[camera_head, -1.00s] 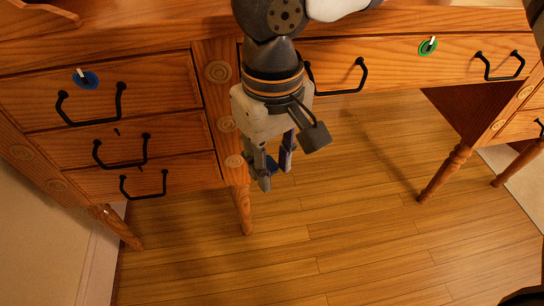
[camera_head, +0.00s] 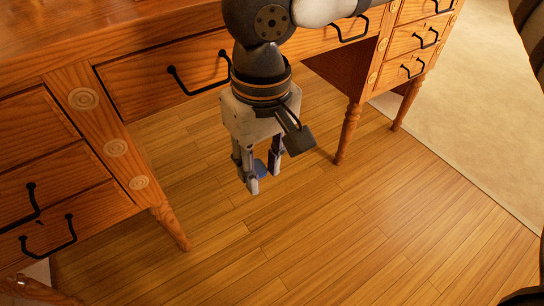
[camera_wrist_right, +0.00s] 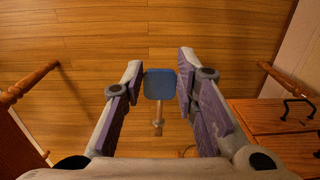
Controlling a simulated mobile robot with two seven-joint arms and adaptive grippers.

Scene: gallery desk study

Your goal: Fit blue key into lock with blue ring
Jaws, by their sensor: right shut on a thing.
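The blue key (camera_wrist_right: 160,84) has a blue square head and a thin tan shaft (camera_wrist_right: 158,112). In the right wrist view its head sits between the fingertips, and the shaft runs back toward my palm. In the head view my right gripper (camera_head: 262,177) is shut on the key, and a bit of its blue head (camera_head: 260,168) shows between the fingers. The gripper hangs over the floor in front of the desk's knee space, clear of the drawers. The lock with the blue ring is in neither current view. My left gripper is not in view.
The wooden desk has a wide middle drawer (camera_head: 165,75), partly covered by my right arm. Left drawers (camera_head: 40,200) and right drawers (camera_head: 425,38) have black handles. Desk legs (camera_head: 350,130) stand on both sides. The floor (camera_head: 330,230) in front is open, with a pale rug (camera_head: 470,120) at right.

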